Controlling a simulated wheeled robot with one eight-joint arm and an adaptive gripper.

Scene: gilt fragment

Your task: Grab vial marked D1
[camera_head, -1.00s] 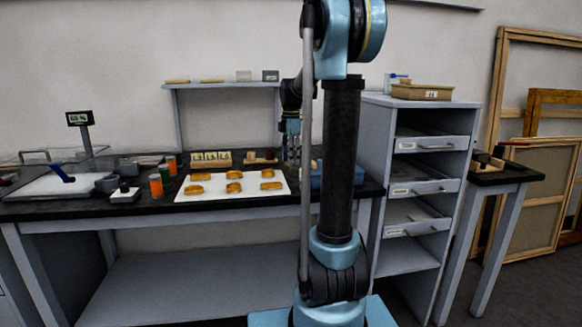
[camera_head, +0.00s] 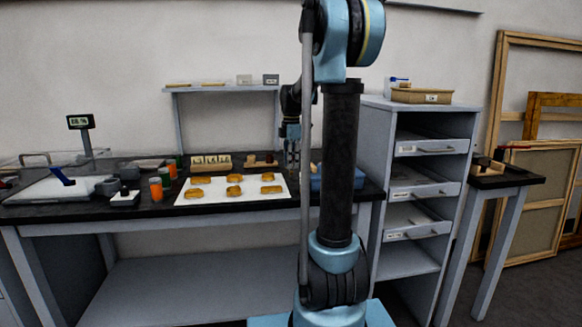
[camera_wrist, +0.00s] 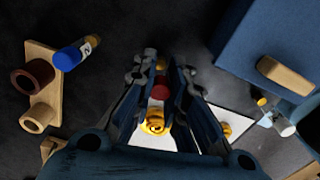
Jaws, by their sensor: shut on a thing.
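My gripper (camera_wrist: 160,98) is shut on a small red vial (camera_wrist: 160,91), which sits between the fingers in the wrist view. The fingers cover most of it, and I cannot read a mark on it. A bright gold, swirled piece (camera_wrist: 154,122) shows just below the red part; I cannot tell whether it belongs to the vial or lies beyond it. A blue vial (camera_wrist: 68,57) with a white label lies left of the gripper by a wooden holder. In the head view my gripper (camera_head: 291,155) is low over the back of the bench, and its contents cannot be made out.
A wooden holder (camera_wrist: 42,85) with round rings stands left of the gripper. A blue box (camera_wrist: 275,45) is close on the right. A white sheet (camera_head: 215,194) with several gilt pieces lies on the bench. A drawer cabinet (camera_head: 385,140) stands to the right.

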